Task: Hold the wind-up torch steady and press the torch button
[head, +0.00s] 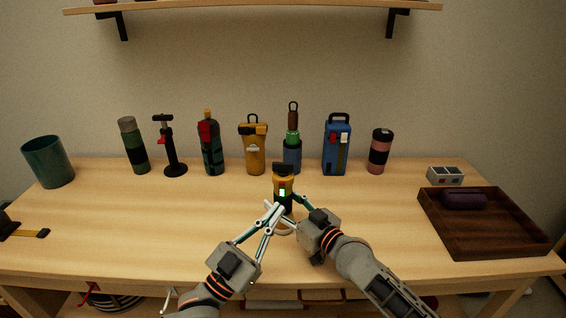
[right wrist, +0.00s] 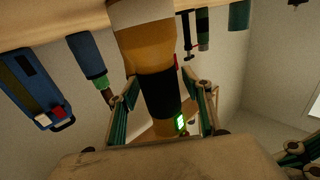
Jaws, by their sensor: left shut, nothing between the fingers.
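The wind-up torch (head: 284,182) stands upright on the table, yellow with a black band and a lit green button on its front. It also shows large in the right wrist view (right wrist: 160,92), with the green light at its side. My left gripper (head: 274,210) is shut and empty, its tips low in front of the torch, just below the lit button; contact is unclear. My right gripper (head: 293,206) reaches in from the right. In the right wrist view, its fingers (right wrist: 166,86) stand on either side of the torch's black band; whether both touch it is unclear.
Bottles, a pump, a yellow container (head: 255,150) and a blue case (head: 336,148) stand in a row behind the torch. A teal cup (head: 48,162) is far left. A dark wooden tray (head: 490,240) is at right. The table left of my arms is mostly clear.

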